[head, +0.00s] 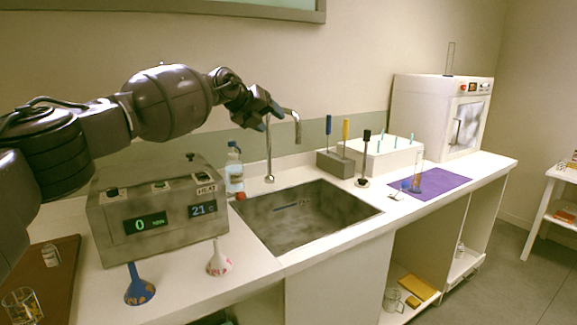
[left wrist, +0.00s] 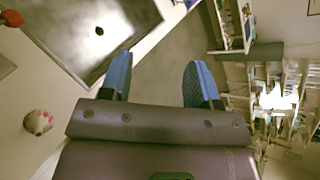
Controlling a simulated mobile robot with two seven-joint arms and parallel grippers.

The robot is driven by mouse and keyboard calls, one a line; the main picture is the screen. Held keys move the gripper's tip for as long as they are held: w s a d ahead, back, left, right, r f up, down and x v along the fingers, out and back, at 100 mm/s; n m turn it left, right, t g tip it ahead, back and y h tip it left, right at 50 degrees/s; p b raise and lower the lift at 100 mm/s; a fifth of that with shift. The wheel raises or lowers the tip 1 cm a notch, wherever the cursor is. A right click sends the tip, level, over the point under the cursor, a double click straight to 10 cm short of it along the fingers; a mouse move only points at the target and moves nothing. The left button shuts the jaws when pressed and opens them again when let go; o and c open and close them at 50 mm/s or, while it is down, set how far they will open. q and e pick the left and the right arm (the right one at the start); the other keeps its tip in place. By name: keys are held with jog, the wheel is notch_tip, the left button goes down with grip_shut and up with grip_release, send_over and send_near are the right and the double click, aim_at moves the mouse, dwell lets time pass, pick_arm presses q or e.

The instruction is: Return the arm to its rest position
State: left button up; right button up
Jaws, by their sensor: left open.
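My left arm comes in from the left in the head view and is raised over the counter. Its gripper (head: 264,117) is in the air above the back of the sink, in front of the wall and near the tap. In the left wrist view the two blue fingertips of the gripper (left wrist: 158,82) are spread apart. Nothing is between them but the floor far below. My right gripper does not show in either view.
The sink (head: 310,218) is set in the white counter. A grey heater box (head: 155,215) stands under my arm, with a clear bottle (head: 234,170) beside it. A tap (head: 269,150), a purple mat (head: 434,184) and a white oven (head: 440,115) are further right. Two funnels stand in front.

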pick_arm(q)
jog(key=s+d+f+n+t+h, duration=0.2)
jog(key=s+d+f+n+h, duration=0.6)
jog(key=s+d+f, duration=0.4)
jog(key=s+a+f+n+t+y, duration=0.5)
jog(key=s+a+f+n+y, duration=0.6)
jog(key=s+a+f+n, duration=0.95)
jog(key=s+a+f+n+g+y, duration=0.2)
jog(key=s+a+f, duration=0.4)
jog(key=s+f, duration=0.4)
jog(key=s+a+f+n+g+y, duration=0.2)
jog(key=s+a+f+n+y, duration=0.1)
jog(key=s+a+f, duration=0.4)
jog(key=s+f+n+p, duration=0.1)
jog(key=s+f, duration=0.2)
jog(key=s, duration=0.4)
jog(key=shift+s+a, duration=0.2)
jog(key=shift+a, duration=0.1)
jog(key=shift+f+n, duration=0.15)
jog(key=shift+n, duration=0.1)
